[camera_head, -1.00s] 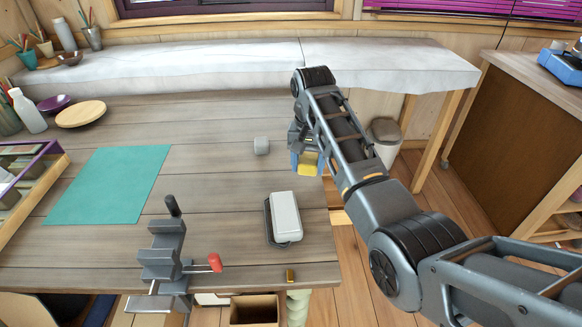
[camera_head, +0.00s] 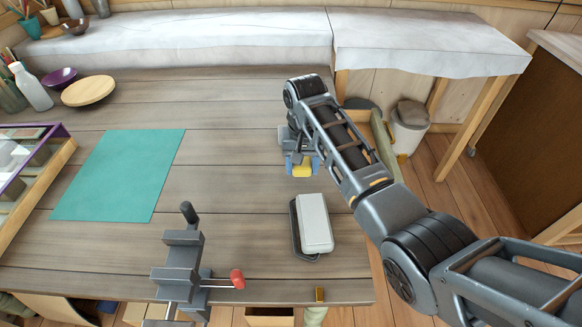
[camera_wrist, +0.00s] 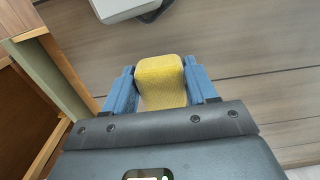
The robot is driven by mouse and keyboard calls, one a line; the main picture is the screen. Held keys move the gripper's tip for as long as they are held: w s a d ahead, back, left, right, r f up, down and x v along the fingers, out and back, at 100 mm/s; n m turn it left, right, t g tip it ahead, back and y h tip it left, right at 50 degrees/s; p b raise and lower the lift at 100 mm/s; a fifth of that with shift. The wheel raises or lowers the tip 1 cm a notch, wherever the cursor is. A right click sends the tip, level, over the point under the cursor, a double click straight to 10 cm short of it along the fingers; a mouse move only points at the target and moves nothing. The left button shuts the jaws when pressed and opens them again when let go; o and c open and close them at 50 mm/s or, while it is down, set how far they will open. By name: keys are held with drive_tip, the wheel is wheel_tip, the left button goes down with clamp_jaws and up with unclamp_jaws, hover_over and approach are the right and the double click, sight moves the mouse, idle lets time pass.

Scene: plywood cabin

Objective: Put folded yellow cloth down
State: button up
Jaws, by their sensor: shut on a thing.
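The folded yellow cloth (camera_head: 302,170) is a small, thick yellow pad. My gripper (camera_head: 303,164) has blue fingers and is shut on it. In the wrist view the cloth (camera_wrist: 160,78) sits between the two blue fingers (camera_wrist: 162,90), with the plank tabletop behind it. The cloth is over the right part of the wooden table (camera_head: 235,185), beyond the white-lidded case. I cannot tell whether it touches the tabletop. My arm and gripper hide the table just behind it.
A white-lidded case (camera_head: 315,222) lies nearby on the table. A grey vise with a red knob (camera_head: 183,262) is at the front edge. A teal mat (camera_head: 122,174) lies left. Bare planks lie between mat and gripper. A bin (camera_head: 409,125) stands beyond the right edge.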

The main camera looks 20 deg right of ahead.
sight(301, 176)
drive_tip(key=shift+a+f+b, duration=0.15)
drive_tip(key=shift+f+b, duration=0.25)
drive_tip(key=shift+f, duration=0.05)
wheel_tip(301, 176, down, 3)
drive_tip(key=b, duration=0.3)
drive_tip(key=shift+f, duration=0.25)
drive_tip(key=o, duration=1)
wheel_tip(301, 176, up, 11)
drive_tip(key=shift+r+p, duration=0.45)
drive_tip(key=shift+r, duration=0.25)
